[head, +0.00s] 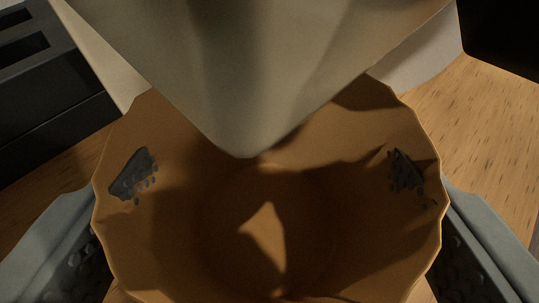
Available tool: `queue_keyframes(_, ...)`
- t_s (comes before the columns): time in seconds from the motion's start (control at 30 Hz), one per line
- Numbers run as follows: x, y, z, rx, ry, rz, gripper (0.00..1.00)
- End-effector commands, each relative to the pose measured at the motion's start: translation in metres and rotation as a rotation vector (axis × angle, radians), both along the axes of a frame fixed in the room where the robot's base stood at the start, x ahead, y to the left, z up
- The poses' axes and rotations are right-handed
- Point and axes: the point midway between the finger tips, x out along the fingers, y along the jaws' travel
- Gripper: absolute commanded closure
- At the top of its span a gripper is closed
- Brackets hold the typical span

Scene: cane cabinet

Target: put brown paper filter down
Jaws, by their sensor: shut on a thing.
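The brown paper filter (225,215) is a wide, wavy-rimmed cup that fills the lower middle of the head view. My gripper (272,262) is shut on it, with one grey finger at its left side and one at its right. Dark, studded finger-pad patches show through the filter's inner wall on both sides. I look down into the filter. Its inside is mostly in shadow, with a small lit patch near the bottom. Its underside is hidden, so I cannot tell whether it touches anything below.
A pale, tapered shape (250,70) overlaps the filter's far rim in view; I cannot tell what it is. A dark slotted box (45,90) stands at the upper left. A black object (505,35) is at the upper right. Wooden surface (485,120) shows bare at the right.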

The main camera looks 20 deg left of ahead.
Motion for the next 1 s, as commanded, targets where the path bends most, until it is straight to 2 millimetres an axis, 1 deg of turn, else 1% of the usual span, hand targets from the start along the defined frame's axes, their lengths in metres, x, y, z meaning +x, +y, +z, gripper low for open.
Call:
queue_keyframes(0.03,-0.0001,-0.0006,-0.0044,0.001,0.002,-0.002,0.48)
queue_keyframes(0.43,-0.0002,-0.0006,-0.0085,0.001,0.002,-0.002,0.48)
queue_keyframes(0.47,-0.0002,-0.0007,-0.0082,0.001,0.001,-0.002,0.20)
queue_keyframes(0.5,-0.0002,-0.0007,-0.0080,0.001,0.000,-0.001,0.12)
queue_keyframes(0.57,-0.0002,-0.0007,-0.0080,0.001,0.000,-0.001,0.01)
queue_keyframes(0.83,-0.0004,-0.0007,-0.0075,0.001,0.000,-0.001,0.01)
queue_keyframes(0.93,-0.0006,-0.0008,-0.0034,-0.001,0.000,-0.001,0.01)
queue_keyframes(1.0,-0.0058,-0.0032,-0.0018,0.000,-0.001,-0.002,0.01)
